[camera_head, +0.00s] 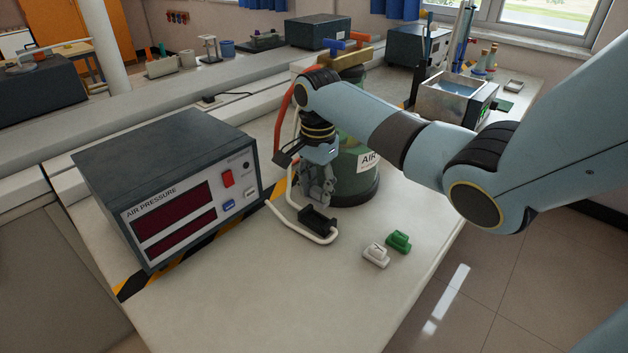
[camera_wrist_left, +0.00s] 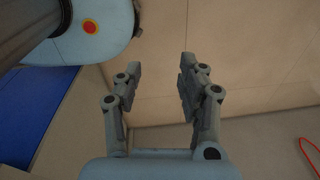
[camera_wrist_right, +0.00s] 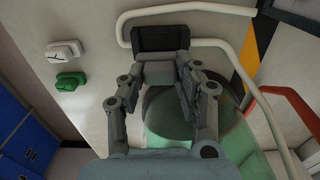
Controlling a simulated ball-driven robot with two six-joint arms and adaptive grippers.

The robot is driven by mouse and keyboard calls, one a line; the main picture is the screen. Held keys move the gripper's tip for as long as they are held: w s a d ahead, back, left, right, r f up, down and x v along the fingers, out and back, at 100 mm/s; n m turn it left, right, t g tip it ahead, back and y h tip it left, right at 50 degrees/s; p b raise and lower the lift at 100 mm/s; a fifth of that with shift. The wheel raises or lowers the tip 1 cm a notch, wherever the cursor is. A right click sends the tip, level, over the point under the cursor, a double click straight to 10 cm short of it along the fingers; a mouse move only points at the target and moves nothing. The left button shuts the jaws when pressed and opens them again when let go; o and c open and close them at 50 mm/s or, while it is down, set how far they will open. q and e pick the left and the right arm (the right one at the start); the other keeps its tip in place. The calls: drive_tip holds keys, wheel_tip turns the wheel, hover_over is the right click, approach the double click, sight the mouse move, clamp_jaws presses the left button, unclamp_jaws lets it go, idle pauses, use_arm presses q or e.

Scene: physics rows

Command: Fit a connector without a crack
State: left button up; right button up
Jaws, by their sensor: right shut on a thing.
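My right gripper (camera_head: 318,199) points down beside the green air tank. It is shut on a small grey block-like piece (camera_wrist_right: 158,73), seen between its fingertips in the right wrist view. Just beyond that piece is a black holder (camera_head: 318,221) by the bent white tube; it also shows in the right wrist view (camera_wrist_right: 160,38). A white connector (camera_head: 376,255) and a green connector (camera_head: 398,241) lie apart on the table. Dark lines show on the white connector in the right wrist view (camera_wrist_right: 64,50); I cannot tell if they are cracks. My left gripper (camera_wrist_left: 160,72) is open and empty.
An air pressure box (camera_head: 170,180) with dark red displays stands at the left, beside yellow-black tape. The green air tank (camera_head: 355,180) stands close behind my right gripper. A white tube (camera_head: 292,222) loops on the table (camera_head: 300,300). The table's front is clear.

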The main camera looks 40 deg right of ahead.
sight(317, 205)
wheel_tip(317, 205, down, 4)
drive_tip(key=b, duration=0.4)
drive_tip(key=shift+r, duration=0.15)
drive_tip(key=shift+f, duration=0.7)
use_arm(q)
drive_tip(key=shift+w+f, duration=0.2)
drive_tip(key=shift+f, duration=0.6)
drive_tip(key=shift+w+f, duration=0.15)
drive_tip(key=shift+f, duration=0.65)
drive_tip(key=shift+w+f, duration=0.2)
drive_tip(key=shift+f, duration=0.6)
drive_tip(key=shift+w+r, duration=0.15)
drive_tip(key=shift+r, duration=0.2)
drive_tip(key=shift+w+r+p, duration=0.1)
drive_tip(key=shift+r+p, duration=0.6)
drive_tip(key=shift+p, duration=0.15)
drive_tip(key=shift+f, duration=0.1)
use_arm(e)
drive_tip(key=shift+f, duration=0.45)
drive_tip(key=o, duration=1)
